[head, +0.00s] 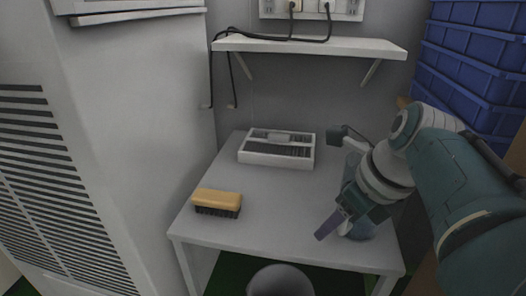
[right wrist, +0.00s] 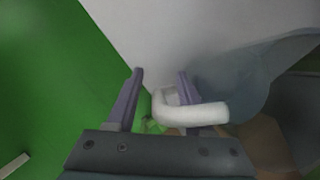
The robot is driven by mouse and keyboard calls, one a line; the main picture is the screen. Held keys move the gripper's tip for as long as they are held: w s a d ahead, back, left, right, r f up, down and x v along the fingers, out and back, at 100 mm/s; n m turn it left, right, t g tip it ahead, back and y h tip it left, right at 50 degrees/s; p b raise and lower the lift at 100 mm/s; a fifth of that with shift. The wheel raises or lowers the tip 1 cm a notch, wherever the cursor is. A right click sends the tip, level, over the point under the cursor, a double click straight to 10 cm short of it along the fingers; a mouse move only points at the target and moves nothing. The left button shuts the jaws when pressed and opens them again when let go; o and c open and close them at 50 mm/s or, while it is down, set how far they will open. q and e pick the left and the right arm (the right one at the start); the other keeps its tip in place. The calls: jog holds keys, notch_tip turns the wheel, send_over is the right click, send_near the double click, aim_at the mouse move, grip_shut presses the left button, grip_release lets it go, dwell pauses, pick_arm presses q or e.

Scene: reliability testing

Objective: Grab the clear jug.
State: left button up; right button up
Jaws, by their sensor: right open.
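The clear jug (head: 363,232) is a bluish see-through vessel at the right front of the white table. My right arm and gripper hide much of it in the head view. In the right wrist view its bluish body (right wrist: 245,85) is to the right, with a white handle (right wrist: 205,112) reaching left. My right gripper (head: 335,222) is at the jug. Its fingers (right wrist: 160,78) are apart in the right wrist view. The handle's left end lies between them, and the handle crosses the right finger; contact is unclear. My left gripper is not in view.
The white table (head: 270,220) carries a yellow-backed brush (head: 218,202) at the left and a white box-like device (head: 277,149) at the back. A shelf (head: 310,46) with a black cable hangs above. Blue crates (head: 470,70) stand at the right. The middle of the table is clear.

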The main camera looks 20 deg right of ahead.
jog(key=shift+c, duration=0.4)
grip_shut()
dwell(0.9)
